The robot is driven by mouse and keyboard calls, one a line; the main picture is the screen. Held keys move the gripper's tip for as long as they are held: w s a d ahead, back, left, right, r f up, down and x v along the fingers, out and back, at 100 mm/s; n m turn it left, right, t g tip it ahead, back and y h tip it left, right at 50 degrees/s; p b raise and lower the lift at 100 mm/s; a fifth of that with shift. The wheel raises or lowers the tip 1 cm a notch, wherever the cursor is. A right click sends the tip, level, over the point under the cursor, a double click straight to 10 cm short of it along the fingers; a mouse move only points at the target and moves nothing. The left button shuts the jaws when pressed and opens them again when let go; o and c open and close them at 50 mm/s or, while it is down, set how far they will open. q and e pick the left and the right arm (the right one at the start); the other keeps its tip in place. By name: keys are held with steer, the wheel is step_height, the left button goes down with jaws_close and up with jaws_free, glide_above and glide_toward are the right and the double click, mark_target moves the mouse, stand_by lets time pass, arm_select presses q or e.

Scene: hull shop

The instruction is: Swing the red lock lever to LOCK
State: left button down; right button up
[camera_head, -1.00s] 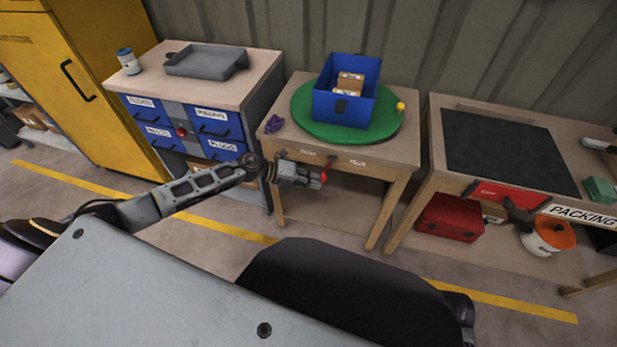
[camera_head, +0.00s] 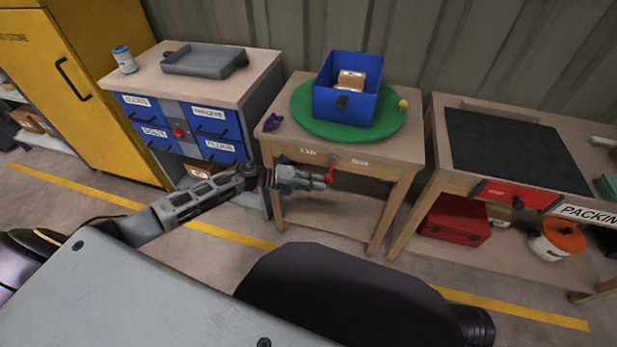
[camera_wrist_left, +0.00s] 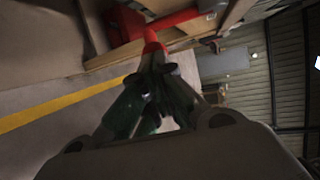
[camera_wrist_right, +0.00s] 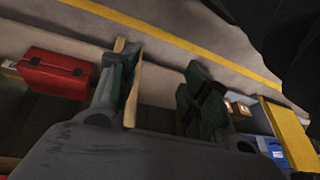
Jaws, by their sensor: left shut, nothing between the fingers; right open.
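The red lock lever (camera_head: 330,173) hangs from a pivot on the front apron of the middle wooden table. It points down, leaning slightly left. Two small white labels flank the pivot; their letters are too blurred to read. My left gripper (camera_head: 318,181) is shut and empty, its fingertips at the left side of the lever, touching or very close. In the left wrist view the shut fingers (camera_wrist_left: 153,80) point at a red part, which looks like the lever (camera_wrist_left: 151,42). My right gripper (camera_wrist_right: 160,75) is open and empty, shown only in its wrist view.
A green turntable (camera_head: 391,123) with a blue bin (camera_head: 333,105) stands on the middle table (camera_head: 288,135). A drawer cabinet (camera_head: 263,85) is left, a packing bench (camera_head: 438,135) right. A red case (camera_head: 455,222) sits on the bench's lower shelf. Floor in front is clear.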

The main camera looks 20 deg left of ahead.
arm_select(q)
steer(key=shift+w+d+f+n+t+h+b, duration=0.15)
steer(key=shift+d+n+t+h+b, duration=0.1)
steer(key=shift+d+h+b, duration=0.55)
steer(key=shift+d+f+n+t+h+b, duration=0.2)
steer(key=shift+d+h+b, duration=0.35)
steer(key=shift+d, duration=0.4)
steer(key=shift+w+d+f+n+t+h+b, duration=0.15)
steer(key=shift+d+n+t+h+b, duration=0.1)
steer(key=shift+d+h+b, duration=0.45)
arm_select(e)
step_height(320, 180, down, 10)
steer(key=a+t+y, duration=0.1)
steer(key=a, duration=0.1)
steer(key=shift+w+a+m+t, duration=0.2)
steer(key=shift+w+m+t, duration=0.2)
steer(key=shift+w, duration=0.05)
arm_select(q)
steer(key=shift+d, duration=0.2)
arm_select(e)
steer(key=shift+r, duration=0.1)
arm_select(q)
steer(key=shift+a, duration=0.1)
